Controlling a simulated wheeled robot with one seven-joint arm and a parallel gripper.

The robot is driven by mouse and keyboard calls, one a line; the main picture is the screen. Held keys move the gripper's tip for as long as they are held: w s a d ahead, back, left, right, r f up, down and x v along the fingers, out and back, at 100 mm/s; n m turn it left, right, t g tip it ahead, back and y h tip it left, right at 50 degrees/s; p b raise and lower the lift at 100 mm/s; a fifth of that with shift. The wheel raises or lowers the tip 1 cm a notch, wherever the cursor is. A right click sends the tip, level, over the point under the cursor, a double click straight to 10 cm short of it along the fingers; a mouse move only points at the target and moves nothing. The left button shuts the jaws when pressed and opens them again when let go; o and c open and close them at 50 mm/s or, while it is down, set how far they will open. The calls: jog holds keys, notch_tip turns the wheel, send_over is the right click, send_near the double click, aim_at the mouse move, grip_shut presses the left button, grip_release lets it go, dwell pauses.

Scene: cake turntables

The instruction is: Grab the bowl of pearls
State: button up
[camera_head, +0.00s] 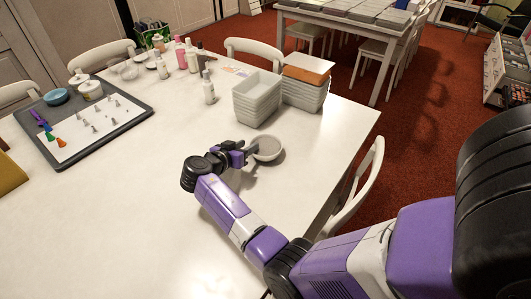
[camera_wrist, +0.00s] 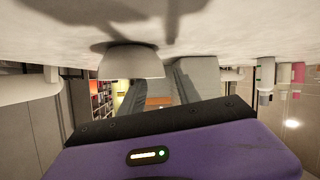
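A small white bowl (camera_head: 267,149) stands on the white table, just beyond the tip of my gripper. Its contents look pale greyish; I cannot make out single pearls. My gripper (camera_head: 249,153) is low over the table at the bowl's left side, with its dark fingers close to the rim. In the upside-down wrist view, the bowl (camera_wrist: 130,62) is upper left of centre, and the gripper fingers (camera_wrist: 163,88) appear apart with background between them. Whether a finger touches the bowl is unclear.
Stacked white trays (camera_head: 257,98) stand behind the bowl, one stack with an orange top (camera_head: 308,68). Several bottles (camera_head: 192,60) stand farther back. A dark tray (camera_head: 135,112) with small items is at the left. A white chair (camera_head: 358,185) is past the right table edge. The table front left is clear.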

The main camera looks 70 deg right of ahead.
aim_at(253, 142)
jog(key=b+x, duration=0.1)
jog(key=x, duration=0.4)
jog(key=shift+s, duration=0.1)
grip_shut()
